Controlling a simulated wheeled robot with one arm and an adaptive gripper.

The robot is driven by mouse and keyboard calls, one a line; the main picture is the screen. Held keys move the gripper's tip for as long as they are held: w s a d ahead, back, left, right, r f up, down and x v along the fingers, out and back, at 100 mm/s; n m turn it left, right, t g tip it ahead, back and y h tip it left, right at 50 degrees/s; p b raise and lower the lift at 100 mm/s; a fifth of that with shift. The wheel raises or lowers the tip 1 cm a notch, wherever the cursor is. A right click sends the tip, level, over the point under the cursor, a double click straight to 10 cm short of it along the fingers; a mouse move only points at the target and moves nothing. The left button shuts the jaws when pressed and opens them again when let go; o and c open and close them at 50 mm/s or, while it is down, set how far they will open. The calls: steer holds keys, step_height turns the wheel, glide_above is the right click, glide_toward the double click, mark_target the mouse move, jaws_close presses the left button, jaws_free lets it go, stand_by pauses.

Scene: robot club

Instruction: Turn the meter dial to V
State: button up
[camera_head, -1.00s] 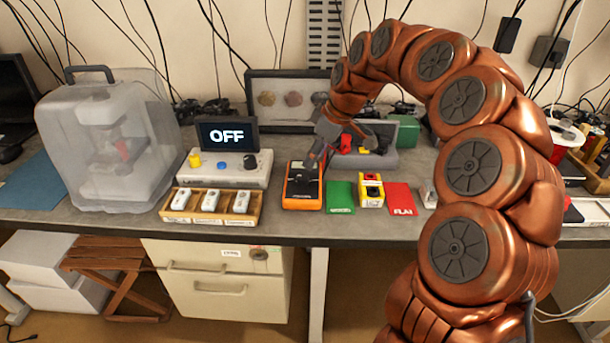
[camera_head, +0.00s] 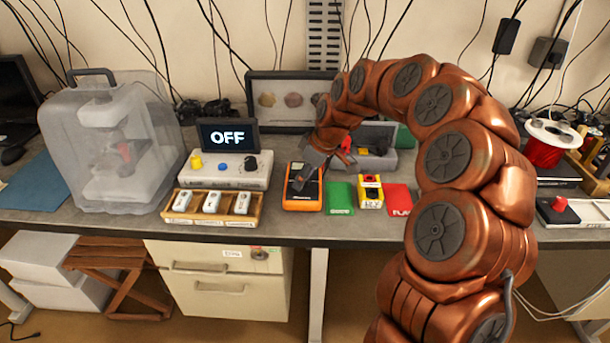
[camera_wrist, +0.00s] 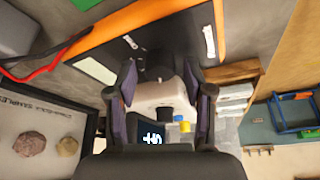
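The orange meter (camera_head: 301,203) with a dark face lies on the bench, right of the white control box. In the wrist view its orange rim (camera_wrist: 150,12) and pale display (camera_wrist: 96,71) show. My gripper (camera_head: 302,183) is over the meter, pointing down at its face and covering part of it. In the wrist view the two fingers of my gripper (camera_wrist: 165,95) are apart, and a dark round dial (camera_wrist: 157,66) shows between them near their tips. I cannot tell whether they touch it. The dial's pointer and markings are not readable.
A screen (camera_head: 227,135) reading OFF stands behind the control box (camera_head: 225,174). A wooden tray (camera_head: 168,208) of white modules is to the left.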

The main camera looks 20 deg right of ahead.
jaws_close()
steer(key=shift+f, duration=0.1)
steer(key=m+b, duration=0.2)
steer(key=shift+s+f+m+t+h+b, duration=0.1)
steer(key=shift+f+m+t+h+b, duration=0.1)
steer(key=shift+m+t+h+b, duration=0.15)
steer(key=shift+r+m+h+b, duration=0.1)
steer(key=shift+m+h+b, duration=0.35)
steer(key=shift+m+b, duration=0.65)
steer(key=shift+a+m+t+h+b, duration=0.1)
steer(key=shift+m+t+h+b, duration=0.4)
steer(key=shift+m, duration=1.45)
steer(key=shift+r, duration=0.1)
